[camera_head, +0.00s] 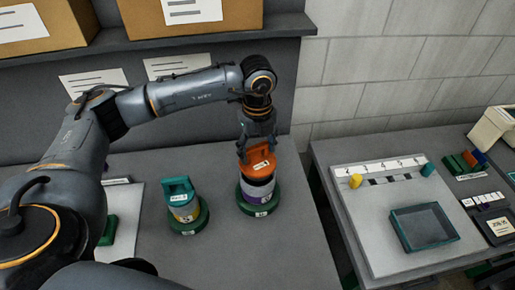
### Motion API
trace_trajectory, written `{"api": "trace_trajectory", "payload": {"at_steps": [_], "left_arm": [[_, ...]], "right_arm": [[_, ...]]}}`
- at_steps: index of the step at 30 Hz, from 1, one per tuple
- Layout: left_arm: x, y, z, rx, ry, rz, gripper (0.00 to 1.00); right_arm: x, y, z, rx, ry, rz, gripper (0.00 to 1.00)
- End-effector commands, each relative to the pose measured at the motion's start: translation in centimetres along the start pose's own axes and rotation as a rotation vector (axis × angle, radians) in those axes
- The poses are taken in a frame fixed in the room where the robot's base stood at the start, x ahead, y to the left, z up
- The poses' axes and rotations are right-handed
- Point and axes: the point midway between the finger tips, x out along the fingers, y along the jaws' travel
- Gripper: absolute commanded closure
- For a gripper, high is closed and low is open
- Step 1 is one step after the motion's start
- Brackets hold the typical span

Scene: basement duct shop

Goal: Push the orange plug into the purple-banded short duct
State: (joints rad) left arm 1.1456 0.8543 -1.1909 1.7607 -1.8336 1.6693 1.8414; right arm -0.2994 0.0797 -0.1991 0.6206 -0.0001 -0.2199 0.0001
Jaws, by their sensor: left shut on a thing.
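My left gripper (256,148) points down and is shut on the orange plug (260,163). The plug is at the mouth of the purple-banded short duct (259,192), in line with it. I cannot tell how deep the plug sits in the duct. The duct is dark with a purple band and a white label, and it stands upright on a round green base (261,208). The right gripper is not in view.
A yellow-banded duct (186,215) with a teal plug (178,188) stands on a green base to the left. A green piece (109,231) lies near my left arm. A second table (390,275) at right holds a dark tray (424,228) and small coloured pieces. A shelf with boxes runs behind.

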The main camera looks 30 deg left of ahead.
Motion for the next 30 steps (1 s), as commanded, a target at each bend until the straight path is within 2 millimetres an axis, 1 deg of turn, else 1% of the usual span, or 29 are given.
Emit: {"api": "trace_trajectory", "payload": {"at_steps": [30], "left_arm": [[2.9,0.0,0.0,0.000,0.000,-0.001,0.96]], "right_arm": [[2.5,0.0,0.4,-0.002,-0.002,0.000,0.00]]}}
